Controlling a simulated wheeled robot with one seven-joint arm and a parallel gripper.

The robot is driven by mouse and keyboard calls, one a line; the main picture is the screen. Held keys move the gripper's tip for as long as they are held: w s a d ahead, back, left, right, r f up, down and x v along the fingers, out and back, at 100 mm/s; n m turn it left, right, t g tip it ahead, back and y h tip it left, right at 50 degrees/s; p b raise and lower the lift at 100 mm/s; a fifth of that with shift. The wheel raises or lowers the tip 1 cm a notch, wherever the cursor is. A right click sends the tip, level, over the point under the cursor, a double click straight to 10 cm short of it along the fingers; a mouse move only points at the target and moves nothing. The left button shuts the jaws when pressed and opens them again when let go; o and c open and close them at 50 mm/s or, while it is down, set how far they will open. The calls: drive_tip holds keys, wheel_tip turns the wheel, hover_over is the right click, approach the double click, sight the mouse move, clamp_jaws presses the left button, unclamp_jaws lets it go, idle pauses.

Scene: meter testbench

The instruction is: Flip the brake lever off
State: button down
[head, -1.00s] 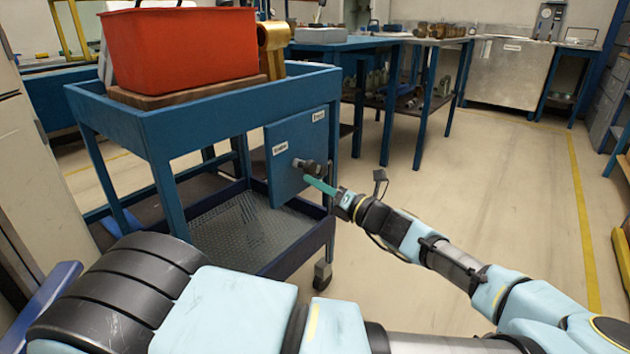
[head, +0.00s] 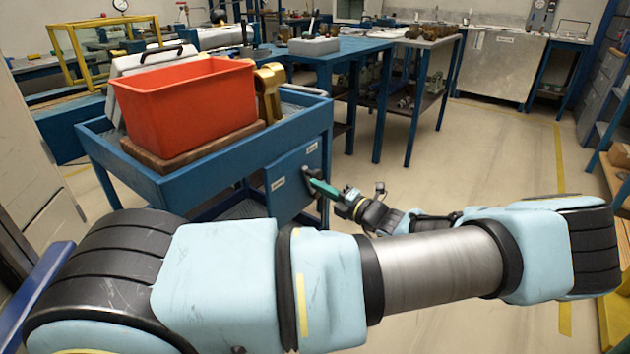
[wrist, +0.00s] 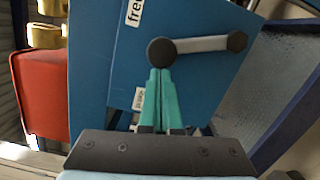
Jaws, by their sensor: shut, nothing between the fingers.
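The brake lever (wrist: 200,44) is a grey bar with a dark round end at each side, on a blue panel (wrist: 195,85) of the cart. In the head view the panel (head: 293,190) is partly behind my arm and the lever is small. A "free" label (wrist: 135,12) and a second label (wrist: 138,99), too small to read surely, sit on the panel. My gripper (wrist: 160,74) has its teal fingers shut and empty, with tips at the lower edge of the lever's left dark end. I cannot tell if they touch. It also shows in the head view (head: 313,183).
The blue cart (head: 130,165) carries a red bin (head: 190,110) on a wooden board and a brass-coloured part (head: 268,92). Blue workbenches (head: 345,50) stand behind. The floor (head: 470,140) to the right of the cart is open.

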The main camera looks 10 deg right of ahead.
sight(319, 173)
drive_tip(key=w+d+r+m+p, duration=0.1)
drive_tip(key=w+d+m+p, duration=0.1)
drive_tip(key=m, duration=0.1)
drive_tip(key=shift+r, duration=0.4)
drive_tip(key=shift+w+d+r+p, duration=0.1)
drive_tip(key=shift+w+d+p, duration=0.35)
drive_tip(key=shift+w+d, duration=0.1)
drive_tip(key=shift+r, duration=0.1)
